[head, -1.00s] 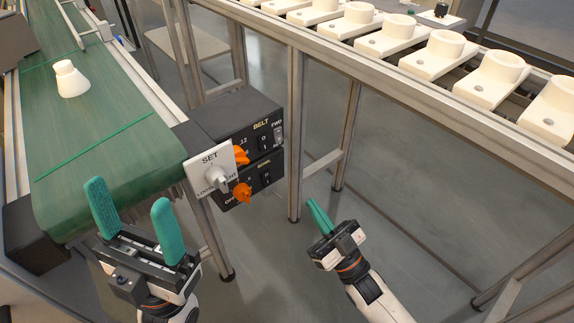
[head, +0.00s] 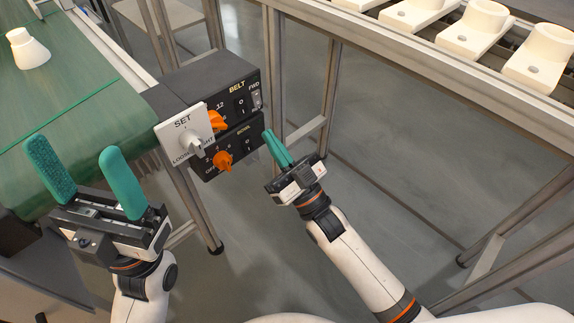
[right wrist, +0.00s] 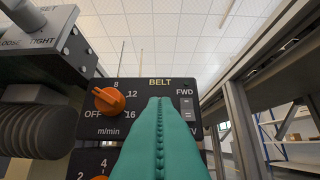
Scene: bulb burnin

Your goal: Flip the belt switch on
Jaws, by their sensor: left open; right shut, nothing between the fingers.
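The belt control box (head: 205,82) is black, labelled BELT, with an orange knob (head: 216,119). A small black switch (head: 239,103) marked 0 sits under the label. A pale FWD rocker (head: 256,99) is at its right; it also shows in the right wrist view (right wrist: 187,108). My right gripper (head: 271,140) is shut and empty. Its teal fingers point at the panels, near the right end of the lower box in the head view. In the right wrist view the fingers (right wrist: 159,103) hide the panel just below BELT, including the black switch. My left gripper (head: 75,155) is open and empty before the green conveyor.
A lower black box (head: 237,142) with another orange knob (head: 223,160) hangs under the belt box. A white SET plate (head: 184,137) with a grey knob juts out at left. A metal frame post (head: 274,70) stands close right. A white part (head: 28,50) sits on the conveyor (head: 75,90).

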